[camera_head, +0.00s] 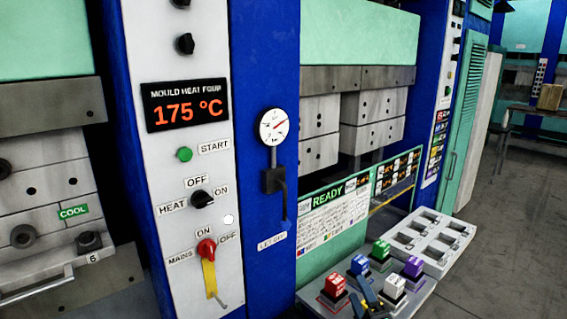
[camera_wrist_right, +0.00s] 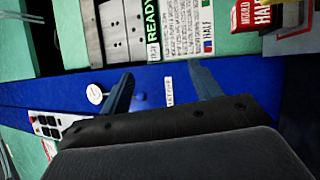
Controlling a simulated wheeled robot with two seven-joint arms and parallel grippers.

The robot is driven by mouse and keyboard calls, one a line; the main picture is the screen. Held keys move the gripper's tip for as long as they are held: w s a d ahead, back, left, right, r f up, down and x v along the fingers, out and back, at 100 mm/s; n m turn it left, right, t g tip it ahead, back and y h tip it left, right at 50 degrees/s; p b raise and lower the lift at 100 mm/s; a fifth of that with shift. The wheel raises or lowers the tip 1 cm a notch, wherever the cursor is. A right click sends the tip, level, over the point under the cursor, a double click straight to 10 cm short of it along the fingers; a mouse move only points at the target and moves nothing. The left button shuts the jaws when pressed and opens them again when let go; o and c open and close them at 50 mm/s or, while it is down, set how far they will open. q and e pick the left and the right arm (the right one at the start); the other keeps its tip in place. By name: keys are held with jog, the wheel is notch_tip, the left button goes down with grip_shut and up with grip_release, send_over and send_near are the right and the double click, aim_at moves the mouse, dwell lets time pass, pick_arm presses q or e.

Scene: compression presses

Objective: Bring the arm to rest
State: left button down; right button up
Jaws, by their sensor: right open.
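My right gripper (camera_head: 361,292) shows at the bottom of the head view, low in front of the press, by the shelf with coloured blocks. In the right wrist view its two dark blue fingers (camera_wrist_right: 163,82) stand wide apart with nothing between them. Behind them is the blue press column with the round gauge (camera_wrist_right: 95,94) and a small white label. Whether the fingers touch any block cannot be told from the head view. My left gripper is in neither view.
The shelf holds a red block (camera_head: 335,285), a white block (camera_head: 394,285), a green block (camera_head: 381,250) and a purple block (camera_head: 413,267). The control panel (camera_head: 184,250) reads 175 °C. Open floor (camera_head: 510,210) lies at right.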

jog(key=s+d+f+m+g+h, duration=0.2)
jog(key=s+f+m+g+h, duration=0.1)
jog(key=f+m, duration=0.2)
jog(key=s+d+f+m+g+h, duration=0.2)
jog(key=s+d+f+m, duration=0.1)
jog(key=f+m, duration=0.25)
jog(key=s+a+f+m+g, duration=0.1)
jog(key=s+f+m+g, duration=0.3)
jog(key=s+f+g, duration=0.55)
jog(key=s+a+f+m+g, duration=0.1)
jog(key=s+f+m+g, duration=0.4)
jog(key=s, duration=0.9)
jog(key=s+a+f, duration=0.1)
jog(key=a+f, duration=0.1)
jog(key=f, duration=1.1)
jog(key=a+f+n+y, duration=0.1)
jog(key=a+f, duration=0.1)
jog(key=f, duration=1.2)
jog(key=shift+s+a+f, duration=0.15)
jog(key=shift+s+a, duration=0.25)
jog(key=shift+t, duration=0.25)
